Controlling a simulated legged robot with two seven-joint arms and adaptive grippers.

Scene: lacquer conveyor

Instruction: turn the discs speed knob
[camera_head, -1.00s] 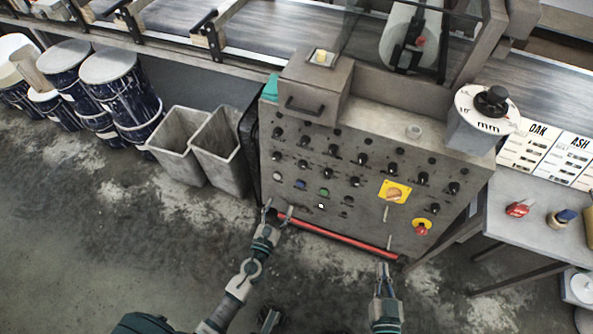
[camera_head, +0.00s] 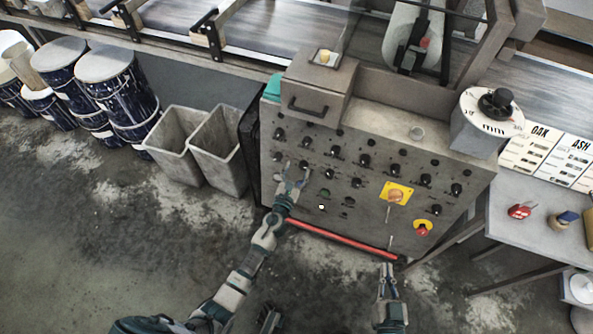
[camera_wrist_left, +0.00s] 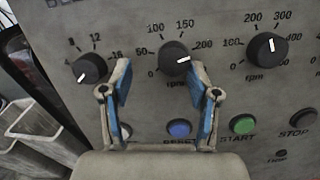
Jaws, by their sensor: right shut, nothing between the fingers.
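The control panel (camera_head: 365,215) carries rows of black knobs. In the left wrist view a middle black knob (camera_wrist_left: 174,57) has a 50 to 200 rpm scale, with a white pointer towards the right. A knob with a lower-number scale (camera_wrist_left: 90,68) is to its left, and another rpm knob (camera_wrist_left: 266,50) to its right. I cannot read which is the discs speed knob. My left gripper (camera_head: 294,171) is open in front of the panel; its fingers (camera_wrist_left: 161,82) point at the middle knob from just below, apparently with nothing held. My right gripper (camera_head: 388,269) is shut and empty, low before the panel.
Below the knobs are a blue button (camera_wrist_left: 179,128), a green START button (camera_wrist_left: 243,125) and a dark STOP button (camera_wrist_left: 297,120). A red bar (camera_head: 340,240) runs along the panel's foot. Grey bins (camera_head: 220,150) stand left; a side table (camera_head: 530,222) stands right.

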